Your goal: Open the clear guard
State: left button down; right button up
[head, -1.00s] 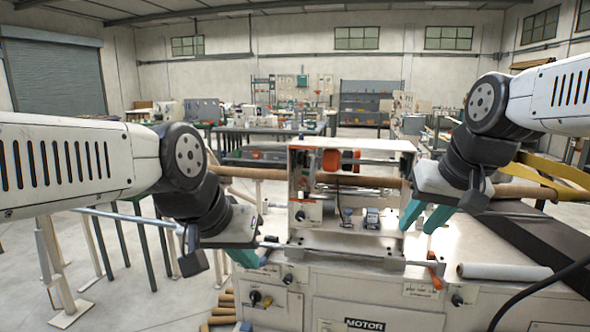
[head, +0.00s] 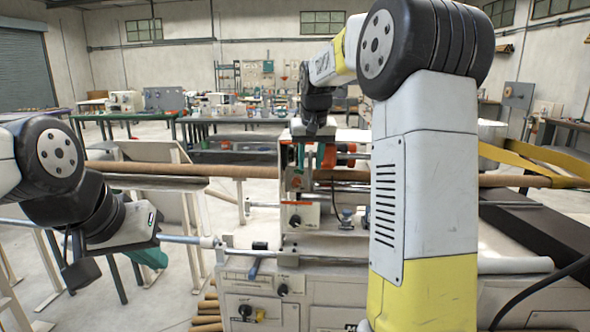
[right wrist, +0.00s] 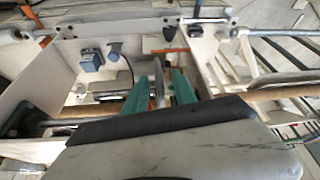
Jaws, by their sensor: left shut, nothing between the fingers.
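The winder's boxy housing (head: 287,165) stands on the machine bed in the head view, partly behind my right arm. The clear guard is too transparent to make out, so I cannot tell its position. My right gripper (head: 314,157) points down at the top of the housing. In the right wrist view its teal fingers (right wrist: 160,92) are apart. A thin grey piece (right wrist: 158,78) shows between them; I cannot tell whether they touch it. My left gripper (head: 150,258) is shut and empty, left of the machine, near a metal rod.
A long brown tube (head: 220,170) runs across the machine. A blue knob-like part (right wrist: 91,59) shows inside the machine in the right wrist view. A black belt (head: 535,230) and a white roll (head: 515,265) lie at the right. Floor space is at the left.

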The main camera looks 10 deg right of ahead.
aim_at(310, 165)
jog(key=shift+x, duration=1.55)
jog(key=shift+d, duration=0.1)
grip_shut()
